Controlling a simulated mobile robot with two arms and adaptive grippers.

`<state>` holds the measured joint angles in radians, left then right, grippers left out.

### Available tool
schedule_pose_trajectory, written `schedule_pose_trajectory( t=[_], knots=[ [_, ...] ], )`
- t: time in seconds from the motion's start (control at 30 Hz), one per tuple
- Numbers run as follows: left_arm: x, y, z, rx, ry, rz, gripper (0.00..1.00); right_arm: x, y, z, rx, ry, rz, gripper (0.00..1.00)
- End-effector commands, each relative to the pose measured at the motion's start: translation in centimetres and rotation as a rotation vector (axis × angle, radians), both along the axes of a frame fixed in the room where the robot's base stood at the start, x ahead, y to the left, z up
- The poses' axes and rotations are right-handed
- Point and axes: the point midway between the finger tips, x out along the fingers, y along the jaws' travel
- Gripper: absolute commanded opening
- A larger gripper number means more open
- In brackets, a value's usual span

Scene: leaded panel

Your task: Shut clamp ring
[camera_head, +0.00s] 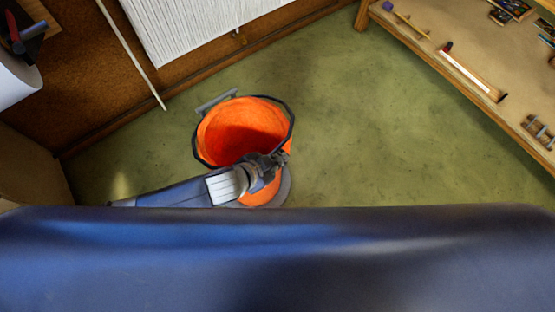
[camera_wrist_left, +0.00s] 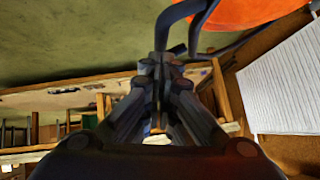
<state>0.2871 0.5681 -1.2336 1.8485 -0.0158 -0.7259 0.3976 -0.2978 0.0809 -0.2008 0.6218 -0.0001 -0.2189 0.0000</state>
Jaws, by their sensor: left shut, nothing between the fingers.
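An orange drum (camera_head: 238,130) stands on the green floor, with a dark ring (camera_head: 291,118) around its rim. I take this ring for the clamp ring; I cannot tell whether it is closed. A grey bar (camera_head: 217,102) sticks out beside the rim at the far left. My left gripper (camera_head: 283,158) is at the near right side of the rim, shut and empty; I cannot tell if it touches. In the left wrist view, the closed fingers (camera_wrist_left: 163,65) point towards dark curved bars (camera_wrist_left: 193,25) before an orange surface (camera_wrist_left: 245,12). My right gripper is out of view.
A wooden workbench (camera_head: 455,45) with tools stands at the right. A brown wall with a white ribbed panel (camera_head: 195,25) is behind the drum. A thin pole (camera_head: 130,52) leans at the left. The floor (camera_head: 365,130) right of the drum is clear.

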Motion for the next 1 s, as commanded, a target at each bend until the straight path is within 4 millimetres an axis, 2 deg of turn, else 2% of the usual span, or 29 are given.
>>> schedule_pose_trajectory(
  t=[0.4,0.47,0.73,1.0],
  knots=[
    [0.0,-0.1,-0.4,-0.001,0.0,-0.001,0.0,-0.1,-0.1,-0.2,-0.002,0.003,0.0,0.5],
    [-0.2,-0.2,-0.9,-0.002,0.001,0.0,0.0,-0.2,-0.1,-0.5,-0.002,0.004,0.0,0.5],
    [-1.5,-1.1,-5.4,-0.003,0.003,0.001,0.0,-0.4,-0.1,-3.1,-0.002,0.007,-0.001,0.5],
    [-1.6,-1.2,-5.6,0.0,-0.001,0.0,0.0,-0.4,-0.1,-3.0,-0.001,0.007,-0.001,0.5]
  ],
)
